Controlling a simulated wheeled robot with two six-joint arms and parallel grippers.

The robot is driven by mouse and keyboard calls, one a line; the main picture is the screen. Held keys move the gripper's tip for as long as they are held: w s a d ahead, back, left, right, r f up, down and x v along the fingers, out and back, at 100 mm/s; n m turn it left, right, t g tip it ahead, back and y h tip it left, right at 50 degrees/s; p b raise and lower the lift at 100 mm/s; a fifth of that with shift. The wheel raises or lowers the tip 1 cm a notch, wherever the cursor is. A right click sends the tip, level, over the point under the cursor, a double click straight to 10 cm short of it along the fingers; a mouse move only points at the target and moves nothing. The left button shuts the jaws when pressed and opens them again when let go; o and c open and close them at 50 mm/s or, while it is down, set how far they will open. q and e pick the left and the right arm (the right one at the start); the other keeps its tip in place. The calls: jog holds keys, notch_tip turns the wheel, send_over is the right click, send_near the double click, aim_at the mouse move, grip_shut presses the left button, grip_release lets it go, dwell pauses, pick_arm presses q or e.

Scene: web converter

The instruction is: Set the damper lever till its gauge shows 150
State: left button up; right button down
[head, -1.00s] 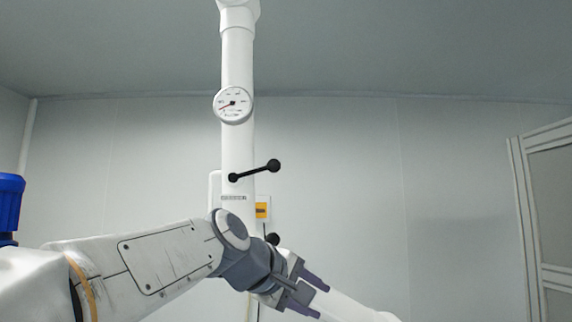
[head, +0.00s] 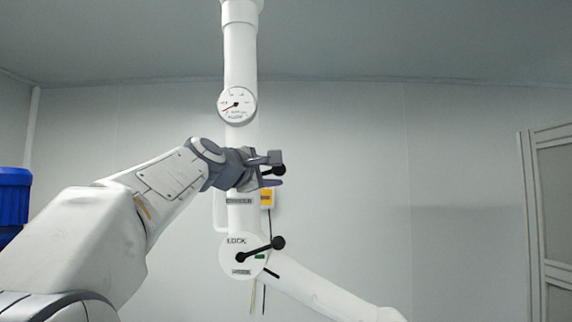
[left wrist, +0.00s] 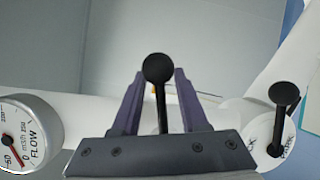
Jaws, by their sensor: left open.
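The damper lever (head: 280,170) is black with a ball knob. Its knob shows just past my left gripper (head: 272,170); the rest is hidden by the gripper in the head view. In the left wrist view the lever's knob and stem (left wrist: 159,69) stand between the two purple fingers, with gaps on both sides; the jaws are open. The round white flow gauge (head: 237,105) is on the pipe above; its red needle points to the lower left. The gauge also shows, cut off, in the left wrist view (left wrist: 30,138), needle near the low end. My right gripper is out of view.
Below, a white disc marked LOCK (head: 237,266) carries a second black lever (head: 262,250), also seen in the left wrist view (left wrist: 285,95). A branch pipe (head: 325,292) slopes to the lower right. Free space lies to the right.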

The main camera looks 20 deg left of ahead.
pick_arm(q)
jog(key=shift+w+d, duration=0.15)
jog(key=shift+w, duration=0.65)
grip_shut()
dwell(0.9)
